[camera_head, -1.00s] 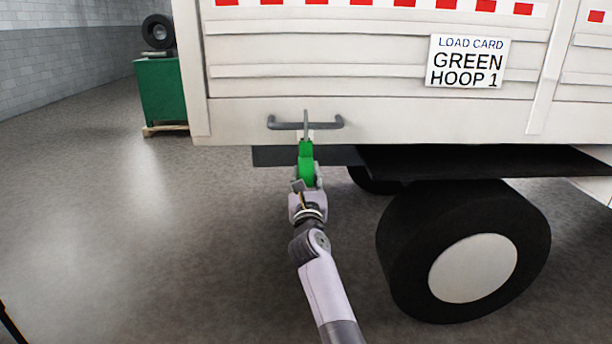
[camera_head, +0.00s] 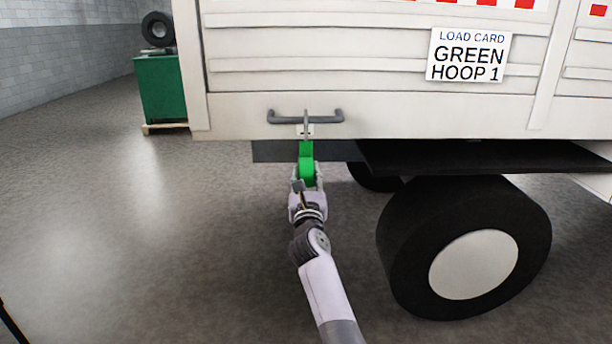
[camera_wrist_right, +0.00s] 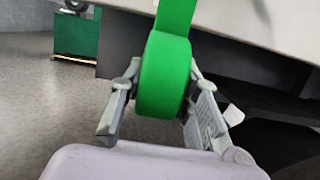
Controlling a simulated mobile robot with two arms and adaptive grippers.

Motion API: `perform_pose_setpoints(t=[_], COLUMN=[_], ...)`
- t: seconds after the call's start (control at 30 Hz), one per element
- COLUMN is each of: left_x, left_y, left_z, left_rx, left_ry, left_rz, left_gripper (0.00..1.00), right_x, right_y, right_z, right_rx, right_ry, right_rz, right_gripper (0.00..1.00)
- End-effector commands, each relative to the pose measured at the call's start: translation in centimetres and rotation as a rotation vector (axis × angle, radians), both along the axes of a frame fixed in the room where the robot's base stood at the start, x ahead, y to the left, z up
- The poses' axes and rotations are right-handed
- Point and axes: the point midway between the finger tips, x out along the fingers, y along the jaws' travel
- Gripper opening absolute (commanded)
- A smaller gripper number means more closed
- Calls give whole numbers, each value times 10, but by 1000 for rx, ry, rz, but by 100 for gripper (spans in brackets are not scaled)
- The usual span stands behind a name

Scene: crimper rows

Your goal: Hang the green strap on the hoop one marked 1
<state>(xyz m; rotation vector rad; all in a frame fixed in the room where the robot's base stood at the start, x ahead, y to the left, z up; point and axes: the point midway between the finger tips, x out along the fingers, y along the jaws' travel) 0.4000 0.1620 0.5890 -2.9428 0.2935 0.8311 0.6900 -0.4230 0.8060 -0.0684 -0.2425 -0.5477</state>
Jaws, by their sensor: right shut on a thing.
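The grey hoop (camera_head: 280,120) is a bar handle fixed low on the white truck side, in the middle of the head view. A small plate (camera_head: 301,130) sits below its bar; its marking is too small to read. The green strap (camera_head: 306,160) stands upright below the hoop, its grey hook (camera_head: 306,118) crossing the hoop bar. I cannot tell whether the hook is over the bar or only in front. My right gripper (camera_head: 306,181) is shut on the strap's green lower body, which also shows between the fingers in the right wrist view (camera_wrist_right: 163,75). My left gripper is not in view.
A load card (camera_head: 469,55) on the truck reads GREEN HOOP 1. A black wheel (camera_head: 400,260) stands right of my arm. A green cabinet (camera_head: 162,92) with a tyre (camera_head: 158,29) on top is at the back left. The floor at left is clear.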

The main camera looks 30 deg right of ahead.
Motion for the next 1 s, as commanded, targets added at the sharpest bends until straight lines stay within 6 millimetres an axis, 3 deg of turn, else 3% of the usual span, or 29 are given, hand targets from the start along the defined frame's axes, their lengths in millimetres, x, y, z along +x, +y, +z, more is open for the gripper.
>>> perform_pose_setpoints(t=[0.13,0.17,0.5,0.83,1.0], left_x=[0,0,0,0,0], left_y=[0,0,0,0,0], left_z=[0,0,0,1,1], left_rx=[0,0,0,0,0], left_ry=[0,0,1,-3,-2], left_rz=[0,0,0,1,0], left_gripper=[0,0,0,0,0], right_x=[0,0,0,-2,-18], right_y=[0,0,0,1,11], right_z=[2,2,1,-2,-8], right_rx=[-2,-2,-1,1,1], right_ry=[-2,-2,-1,2,3], right_rz=[1,1,0,0,1], right_gripper=[0,31,53,53,53])
